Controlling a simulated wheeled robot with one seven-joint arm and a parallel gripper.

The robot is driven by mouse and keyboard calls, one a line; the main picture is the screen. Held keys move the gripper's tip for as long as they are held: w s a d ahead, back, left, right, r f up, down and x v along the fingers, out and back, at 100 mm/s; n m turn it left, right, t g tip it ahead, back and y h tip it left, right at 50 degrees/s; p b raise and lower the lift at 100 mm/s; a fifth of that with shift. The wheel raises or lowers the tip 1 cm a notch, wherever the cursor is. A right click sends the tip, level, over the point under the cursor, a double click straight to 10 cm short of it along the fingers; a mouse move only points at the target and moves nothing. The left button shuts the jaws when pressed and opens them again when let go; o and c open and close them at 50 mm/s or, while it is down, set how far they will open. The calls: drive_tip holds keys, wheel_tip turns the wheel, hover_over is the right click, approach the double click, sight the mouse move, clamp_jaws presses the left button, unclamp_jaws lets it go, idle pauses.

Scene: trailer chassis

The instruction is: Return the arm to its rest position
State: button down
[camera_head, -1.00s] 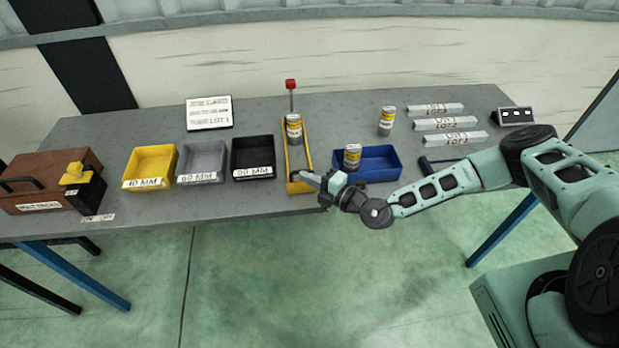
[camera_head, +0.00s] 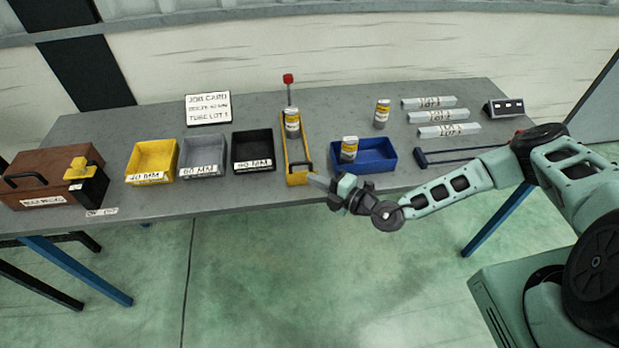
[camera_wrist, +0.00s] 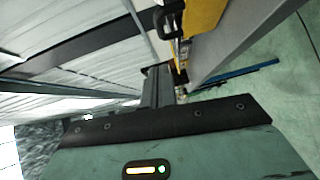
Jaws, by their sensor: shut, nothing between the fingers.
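My arm reaches in from the right, stretched out along the table's front edge. The gripper is shut with nothing in it.
The grey table (camera_head: 230,200) holds a blue bin (camera_head: 376,160) with a can, yellow, grey and black bins, a brown toolbox (camera_head: 45,178) and a dark long-handled tool (camera_head: 465,154). The floor in front is clear.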

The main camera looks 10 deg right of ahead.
drive_tip(key=b+v, duration=0.2)
drive_tip(key=v, duration=0.6)
drive_tip(key=shift+r, duration=0.35)
drive_tip(key=shift+a, duration=0.15)
drive_tip(key=s+a+r+n+g+b, duration=0.4)
drive_tip(key=s+n+g, duration=0.45)
drive_tip(key=n, duration=0.65)
drive_tip(key=s+a+r+n+g+b, duration=0.1)
drive_tip(key=s+a+r+n+g, duration=0.55)
drive_tip(key=n, duration=0.85)
drive_tip(key=s+d+r+n+t+h+b, duration=0.1)
drive_tip(key=s+d+r+n+h+b, duration=0.1)
drive_tip(key=n, duration=1)
drive_tip(key=s+d+r+n+t+h+b, duration=0.1)
drive_tip(key=s+d+r+n+h+b, duration=0.1)
drive_tip(key=s+d+r+n+h, duration=0.2)
drive_tip(key=s+d+n+h, duration=0.1)
drive_tip(key=s+n+h, duration=0.2)
drive_tip(key=n+h, duration=0.2)
drive_tip(key=shift+d+n+t+b, duration=0.3)
drive_tip(key=shift+d+n+b, duration=0.05)
drive_tip(key=shift+n, duration=1.05)
